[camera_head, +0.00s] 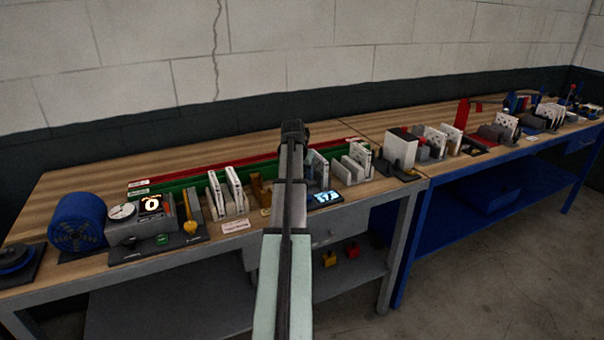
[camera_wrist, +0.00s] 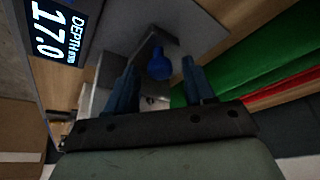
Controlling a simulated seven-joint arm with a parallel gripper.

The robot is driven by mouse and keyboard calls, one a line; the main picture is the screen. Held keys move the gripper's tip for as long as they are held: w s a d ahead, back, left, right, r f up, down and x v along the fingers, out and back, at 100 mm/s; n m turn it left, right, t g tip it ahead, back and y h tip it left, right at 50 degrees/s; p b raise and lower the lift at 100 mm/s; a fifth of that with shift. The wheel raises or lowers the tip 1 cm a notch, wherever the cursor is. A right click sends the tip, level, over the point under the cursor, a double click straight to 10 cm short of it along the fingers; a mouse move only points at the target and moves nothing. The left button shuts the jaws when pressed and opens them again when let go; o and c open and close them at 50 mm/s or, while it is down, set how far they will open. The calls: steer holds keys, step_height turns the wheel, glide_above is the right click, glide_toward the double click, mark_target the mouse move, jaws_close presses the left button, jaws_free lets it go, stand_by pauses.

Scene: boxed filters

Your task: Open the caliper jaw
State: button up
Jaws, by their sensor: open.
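In the wrist view, my gripper (camera_wrist: 159,72) is open, with one dark blue finger on each side of a small blue knob (camera_wrist: 159,65). The knob sits on a grey metal part, apparently the caliper (camera_wrist: 120,18); I cannot tell whether either finger touches the knob. The display also shows in the head view (camera_head: 326,198), just right of my arm. There my arm hides the knob and my fingers. The caliper jaw itself cannot be made out clearly.
Green and red strips (camera_wrist: 285,60) run along the right of the wrist view. In the head view, white filters (camera_head: 226,188) in holders stand left of my arm, and more (camera_head: 357,165) right of it. A blue drum (camera_head: 76,222) is at the left. The bench front (camera_head: 340,222) is close.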

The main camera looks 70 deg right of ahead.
steer(key=shift+c, duration=0.3)
jaws_close()
stand_by(0.3)
